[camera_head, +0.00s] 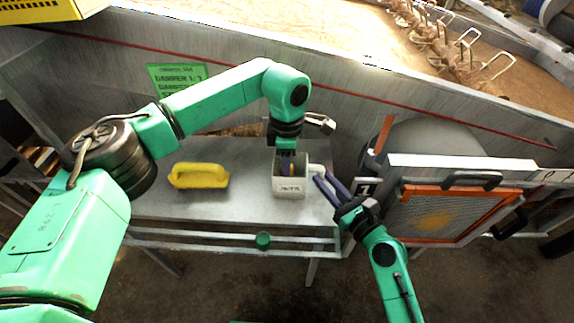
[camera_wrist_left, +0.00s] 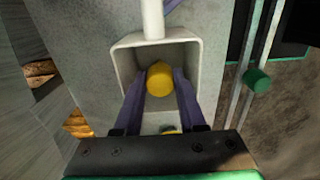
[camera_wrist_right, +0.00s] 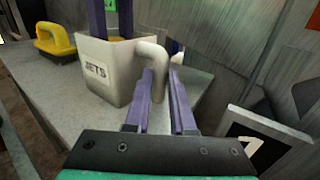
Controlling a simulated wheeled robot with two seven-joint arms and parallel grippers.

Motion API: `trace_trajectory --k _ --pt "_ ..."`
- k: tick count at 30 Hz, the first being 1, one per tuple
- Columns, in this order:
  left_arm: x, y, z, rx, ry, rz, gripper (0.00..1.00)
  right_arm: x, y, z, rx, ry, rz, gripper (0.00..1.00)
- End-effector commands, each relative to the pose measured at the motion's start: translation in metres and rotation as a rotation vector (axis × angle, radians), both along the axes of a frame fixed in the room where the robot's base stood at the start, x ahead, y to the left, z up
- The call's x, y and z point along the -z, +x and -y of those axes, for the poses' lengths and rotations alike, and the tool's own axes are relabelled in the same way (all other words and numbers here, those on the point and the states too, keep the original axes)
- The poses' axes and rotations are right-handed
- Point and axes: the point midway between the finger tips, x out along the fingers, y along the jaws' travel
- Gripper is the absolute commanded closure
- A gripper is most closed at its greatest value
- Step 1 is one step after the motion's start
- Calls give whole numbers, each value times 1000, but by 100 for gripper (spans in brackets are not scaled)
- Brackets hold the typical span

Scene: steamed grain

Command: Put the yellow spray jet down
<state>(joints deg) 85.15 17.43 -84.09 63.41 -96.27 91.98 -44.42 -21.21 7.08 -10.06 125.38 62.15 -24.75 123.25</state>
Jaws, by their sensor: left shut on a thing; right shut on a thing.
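The white cup labelled JETS (camera_head: 288,191) stands upright on the metal table. My left gripper (camera_head: 287,162) reaches down into it from above. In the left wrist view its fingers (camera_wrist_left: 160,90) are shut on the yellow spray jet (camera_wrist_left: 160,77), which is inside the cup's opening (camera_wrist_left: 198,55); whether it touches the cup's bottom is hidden. A second small yellow bit (camera_wrist_left: 170,129) shows nearer the gripper's base. My right gripper (camera_head: 322,174) is at the cup's right side, shut on the cup's handle (camera_wrist_right: 152,52).
A yellow block with a handle (camera_head: 199,176) lies on the table (camera_head: 155,208) left of the cup, with clear tabletop between. A slanted metal wall (camera_head: 340,85) rises behind. A framed orange-edged screen (camera_head: 445,215) and a plate marked 1 (camera_head: 366,190) stand to the right.

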Motion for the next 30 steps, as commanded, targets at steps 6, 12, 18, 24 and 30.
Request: trace_trajectory --k 6,12,18,24,30 --pt "2 0 0 0 0 0 48 1 0 0 0 -1 -1 100" --pt "2 0 0 0 0 0 48 1 0 0 0 -1 -1 100" --pt "-23 1 0 0 0 4 48 0 0 0 0 -1 -1 100" --pt "-79 1 1 0 -1 4 48 1 0 0 0 -1 -1 100" --pt "-116 0 1 0 0 1 48 1 0 0 0 -1 -1 100"
